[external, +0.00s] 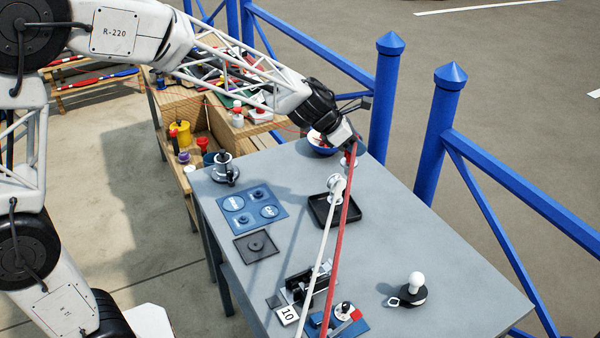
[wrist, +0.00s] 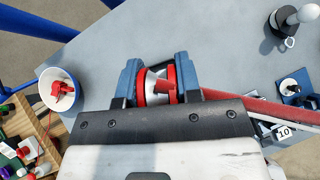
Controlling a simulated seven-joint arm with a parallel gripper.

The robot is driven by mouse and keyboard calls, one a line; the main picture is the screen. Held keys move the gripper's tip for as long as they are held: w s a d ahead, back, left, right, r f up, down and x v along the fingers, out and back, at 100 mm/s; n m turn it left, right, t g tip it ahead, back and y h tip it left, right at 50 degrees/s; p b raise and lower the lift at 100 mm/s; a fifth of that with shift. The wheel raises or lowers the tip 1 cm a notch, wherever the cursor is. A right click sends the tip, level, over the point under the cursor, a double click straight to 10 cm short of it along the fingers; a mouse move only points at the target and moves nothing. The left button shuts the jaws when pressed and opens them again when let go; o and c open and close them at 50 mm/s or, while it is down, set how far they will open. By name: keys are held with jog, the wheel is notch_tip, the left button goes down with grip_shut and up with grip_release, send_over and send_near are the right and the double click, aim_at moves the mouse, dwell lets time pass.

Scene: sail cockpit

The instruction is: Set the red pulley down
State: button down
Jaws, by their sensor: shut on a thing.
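My gripper (external: 345,143) is over the far part of the grey table. In the wrist view, its two blue-grey fingers (wrist: 156,82) are shut on the red pulley (wrist: 142,88), which has red sides and a silver middle. In the external view, the red pulley (external: 350,160) shows only in part below the fingers. A red rope (external: 341,220) runs from it toward the table's near end. Whether the pulley touches the table cannot be told. A white pulley (external: 336,184) stands in a black tray (external: 320,208), with a white rope running from it.
A bowl (wrist: 57,76) with a red item stands beside my gripper. A winch (external: 225,172), a blue mat (external: 239,222) and a black plate (external: 243,255) lie left. A white-knobbed fitting (external: 414,285) and a "10" card (external: 288,315) are near the front. Blue railing posts (external: 438,130) border the right.

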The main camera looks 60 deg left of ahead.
jog(key=w+d+f, duration=0.1)
jog(key=d+f, duration=0.2)
jog(key=f, duration=0.8)
jog(key=shift+d, duration=0.4)
jog(key=shift+w, duration=0.15)
jog(key=w+a+f, duration=0.1)
jog(key=w, duration=1.4)
jog(key=shift+w+a+f, duration=0.2)
jog(key=shift+w+a, duration=0.1)
jog(key=shift+w, duration=0.1)
jog(key=shift+f, duration=1.75)
jog(key=shift+f, duration=0.1)
